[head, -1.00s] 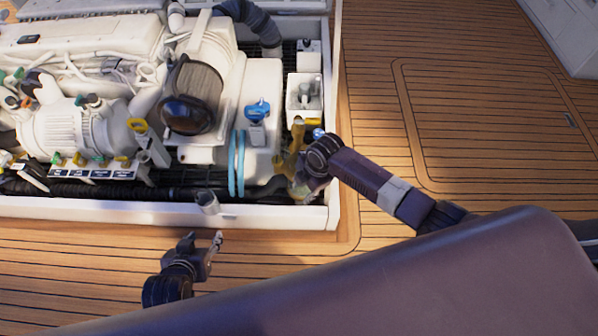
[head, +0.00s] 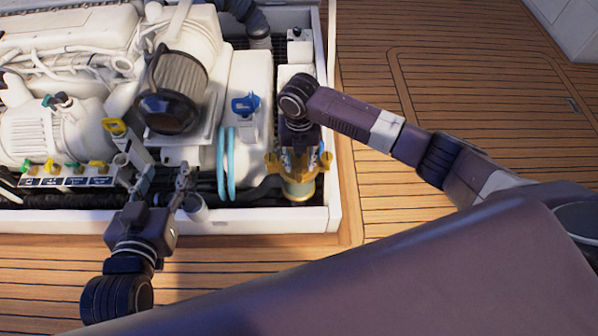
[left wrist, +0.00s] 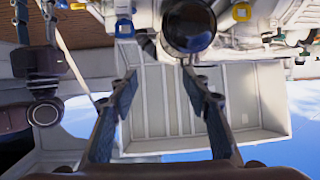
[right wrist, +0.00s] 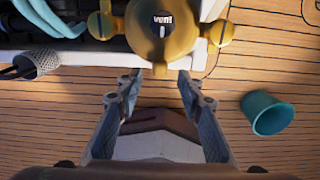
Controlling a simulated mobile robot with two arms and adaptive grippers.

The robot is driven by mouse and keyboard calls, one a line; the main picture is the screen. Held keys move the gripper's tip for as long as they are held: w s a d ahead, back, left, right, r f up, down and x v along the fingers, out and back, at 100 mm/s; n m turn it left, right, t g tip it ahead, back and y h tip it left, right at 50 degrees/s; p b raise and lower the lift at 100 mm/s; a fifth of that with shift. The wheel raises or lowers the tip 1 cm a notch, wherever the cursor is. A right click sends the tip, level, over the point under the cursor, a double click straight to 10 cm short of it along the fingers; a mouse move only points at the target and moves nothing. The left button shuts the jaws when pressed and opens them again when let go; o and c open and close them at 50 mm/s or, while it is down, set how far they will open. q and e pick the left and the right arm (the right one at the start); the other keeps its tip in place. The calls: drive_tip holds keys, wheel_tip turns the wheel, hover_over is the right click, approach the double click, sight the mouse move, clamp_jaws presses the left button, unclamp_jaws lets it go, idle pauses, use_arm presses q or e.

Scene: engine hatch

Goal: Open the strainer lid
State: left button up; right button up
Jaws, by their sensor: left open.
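The brass strainer (head: 299,190) stands in the near right corner of the engine hatch in the head view. Its brass lid (right wrist: 165,42), with side knobs and a dark "vent" label in the middle, fills the top of the right wrist view. My right gripper (head: 299,157) is over the strainer; in the right wrist view its fingers (right wrist: 157,84) are spread and empty, just below the lid's edge in the picture. My left gripper (head: 163,175) is open and empty by the hatch's near edge, left of the strainer; its spread fingers also show in the left wrist view (left wrist: 157,80).
Light blue hoses (head: 227,165) and a blue-handled valve (head: 245,104) are left of the strainer. A grey mesh cup (right wrist: 40,62) and a teal cup (right wrist: 268,113) show in the right wrist view. The white hatch rim (head: 262,222) borders the near side.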

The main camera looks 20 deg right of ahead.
sight(299, 172)
wheel_tip(299, 172, down, 4)
drive_tip(key=shift+f+b, duration=0.2)
drive_tip(key=shift+b, duration=0.55)
drive_tip(key=shift+f, duration=0.25)
use_arm(q)
wheel_tip(299, 172, up, 10)
drive_tip(key=w+d+t+h, duration=0.1)
drive_tip(key=w+d+t, duration=0.1)
drive_tip(key=t, duration=0.3)
drive_tip(key=shift+h, duration=0.3)
drive_tip(key=shift+f, duration=0.1)
use_arm(e)
clamp_jaws()
